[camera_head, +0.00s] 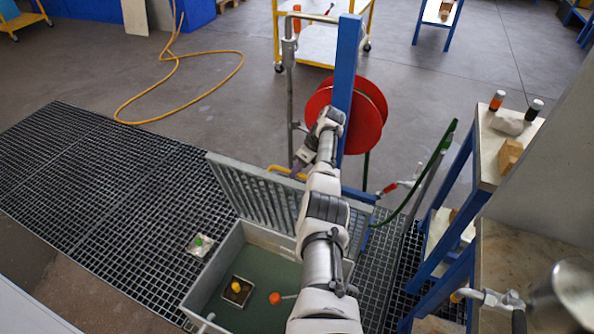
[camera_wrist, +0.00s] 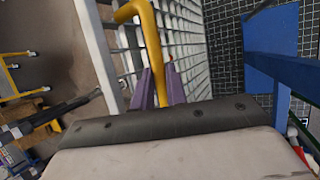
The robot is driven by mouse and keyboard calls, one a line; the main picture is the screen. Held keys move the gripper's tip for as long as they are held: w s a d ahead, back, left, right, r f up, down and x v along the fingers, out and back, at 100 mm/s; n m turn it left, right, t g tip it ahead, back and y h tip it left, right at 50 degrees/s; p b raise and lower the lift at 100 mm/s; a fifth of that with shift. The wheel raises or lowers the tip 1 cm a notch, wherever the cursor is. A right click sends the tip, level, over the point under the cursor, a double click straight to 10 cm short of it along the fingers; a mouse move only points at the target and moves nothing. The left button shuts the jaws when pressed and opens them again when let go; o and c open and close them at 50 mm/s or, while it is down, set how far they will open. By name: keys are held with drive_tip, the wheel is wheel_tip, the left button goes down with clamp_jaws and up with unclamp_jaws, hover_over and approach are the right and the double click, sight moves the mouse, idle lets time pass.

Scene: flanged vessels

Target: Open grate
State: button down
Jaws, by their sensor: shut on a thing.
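The grate (camera_head: 245,190) is a grey barred lid on a rectangular grey basin (camera_head: 214,272). It stands raised, tilted up at the basin's far side, and the basin's inside shows. A yellow bent handle (camera_head: 284,173) is on its upper edge. In the wrist view the handle (camera_wrist: 147,42) runs down between the purple fingers of my gripper (camera_wrist: 159,88), which is shut on it. The grate bars (camera_wrist: 185,42) show just behind and to the right. My arm hides part of the grate and basin in the head view.
The basin holds green liquid, an orange ball (camera_head: 275,298) and a yellow-topped item (camera_head: 236,287). A blue post (camera_head: 347,75) and red hose reel (camera_head: 371,117) stand close behind my arm. A blue-legged bench (camera_head: 500,150) is at right. Floor grating (camera_head: 100,190) lies open at left.

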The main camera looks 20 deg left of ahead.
drive_tip(key=shift+s+d+f, duration=0.1)
drive_tip(key=shift+d+f, duration=0.1)
drive_tip(key=shift+f, duration=0.3)
drive_tip(key=c, duration=1.4)
unclamp_jaws()
drive_tip(key=shift+f, duration=0.1)
drive_tip(key=shift+a+r, duration=0.1)
drive_tip(key=shift+r, duration=0.2)
drive_tip(key=b+v, duration=0.2)
drive_tip(key=v, duration=1.1)
drive_tip(key=shift+w+r, duration=0.3)
